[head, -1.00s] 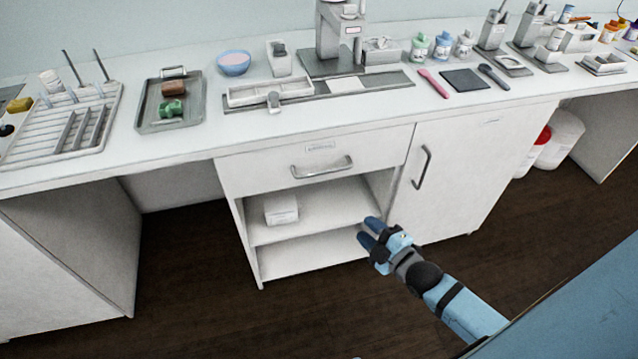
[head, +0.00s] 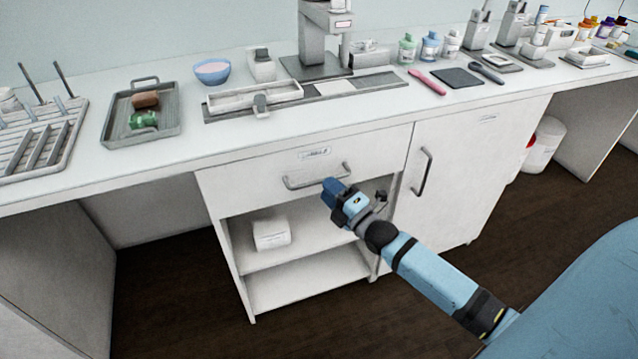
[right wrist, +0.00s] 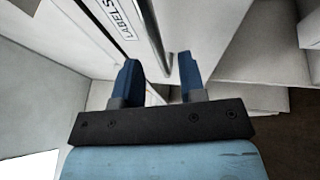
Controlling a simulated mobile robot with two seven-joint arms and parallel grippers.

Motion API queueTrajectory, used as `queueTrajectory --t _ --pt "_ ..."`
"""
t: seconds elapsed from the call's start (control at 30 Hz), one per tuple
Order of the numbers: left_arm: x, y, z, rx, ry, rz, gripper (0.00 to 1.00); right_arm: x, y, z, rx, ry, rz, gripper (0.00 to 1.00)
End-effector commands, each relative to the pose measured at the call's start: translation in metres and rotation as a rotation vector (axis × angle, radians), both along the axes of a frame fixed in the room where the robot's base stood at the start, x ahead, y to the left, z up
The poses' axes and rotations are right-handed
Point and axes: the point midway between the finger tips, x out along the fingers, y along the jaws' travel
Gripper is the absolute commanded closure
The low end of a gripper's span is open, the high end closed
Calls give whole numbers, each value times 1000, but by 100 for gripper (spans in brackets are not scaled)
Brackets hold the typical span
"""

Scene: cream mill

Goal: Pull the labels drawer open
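The labels drawer (head: 240,181) is the white top drawer of the cabinet under the counter, and it looks shut. Its label also shows in the right wrist view (right wrist: 121,18). Its grey bar handle (head: 300,182) runs across the front. My right gripper (head: 332,188) is at the right part of the handle and hides some of it. In the right wrist view, its two blue fingers (right wrist: 160,62) are apart, and the handle (right wrist: 150,28) appears in the gap between them. I cannot tell whether they touch it. My left gripper is not in view.
Below the drawer is an open shelf with a white box (head: 271,234). A cabinet door (head: 452,165) with a vertical handle is to the right. The counter above holds a tray (head: 115,133), a blue bowl (head: 212,75) and several tools. Dark floor is free in front.

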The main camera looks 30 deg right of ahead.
Motion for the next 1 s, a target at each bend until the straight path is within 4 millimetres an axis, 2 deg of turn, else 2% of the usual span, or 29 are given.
queueTrajectory --t 0.1,0.23,0.63,0.8,1.0 --pt "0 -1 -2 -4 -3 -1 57 20 4 3 2 -1 1 63" --pt "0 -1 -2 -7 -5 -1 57 33 6 5 3 -1 1 63" --pt "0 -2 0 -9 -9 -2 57 40 7 7 2 2 0 63" --pt "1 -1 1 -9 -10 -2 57 39 7 7 2 1 0 100" --pt "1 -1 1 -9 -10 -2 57 39 7 7 2 1 0 100"
